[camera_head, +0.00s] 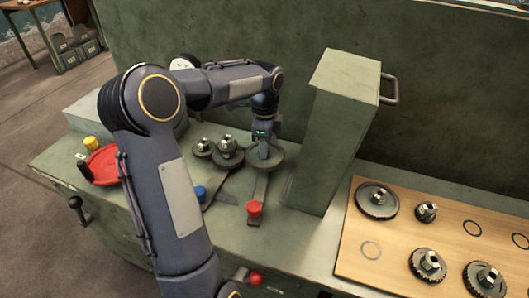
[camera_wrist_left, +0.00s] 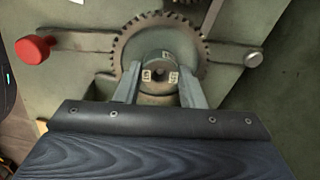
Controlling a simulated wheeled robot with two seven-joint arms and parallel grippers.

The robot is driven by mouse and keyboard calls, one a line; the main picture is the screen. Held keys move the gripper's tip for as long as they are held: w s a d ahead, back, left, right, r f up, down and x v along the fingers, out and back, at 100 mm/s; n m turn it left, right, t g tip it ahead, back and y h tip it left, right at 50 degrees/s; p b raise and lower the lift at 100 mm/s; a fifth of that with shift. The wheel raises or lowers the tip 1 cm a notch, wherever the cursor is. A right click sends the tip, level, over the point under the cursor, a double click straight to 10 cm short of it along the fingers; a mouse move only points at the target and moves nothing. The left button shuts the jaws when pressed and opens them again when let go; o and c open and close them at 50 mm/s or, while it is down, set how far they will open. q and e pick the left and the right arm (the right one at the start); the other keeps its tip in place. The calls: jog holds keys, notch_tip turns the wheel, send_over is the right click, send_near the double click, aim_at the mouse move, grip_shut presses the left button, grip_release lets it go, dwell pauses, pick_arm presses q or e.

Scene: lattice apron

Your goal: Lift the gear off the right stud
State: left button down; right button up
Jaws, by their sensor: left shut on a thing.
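The right gear (camera_head: 276,162) is a dark toothed disc, rightmost of the row of gears on the green bench. It also shows in the left wrist view (camera_wrist_left: 160,29), with its teeth along the far rim. My left gripper (camera_head: 264,143) comes down from above and is shut on the gear's raised hub. In the left wrist view the two fingers (camera_wrist_left: 158,84) press on either side of the hub. The stud is hidden under the hub and fingers, and I cannot tell whether the gear is still seated on it. My right gripper is not in view.
Two gears (camera_head: 228,150) (camera_head: 203,147) stand just left. A red-knobbed lever (camera_head: 255,209) and a blue knob (camera_head: 200,193) lie in front. A tall green box (camera_head: 335,140) rises close on the right. A wooden board (camera_head: 395,225) with several gears and ring marks lies further right.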

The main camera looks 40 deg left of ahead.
pick_arm(q)
jog(key=shift+r, duration=0.15)
notch_tip(320, 180, up, 10)
jog(key=p, duration=0.2)
dwell(0.5)
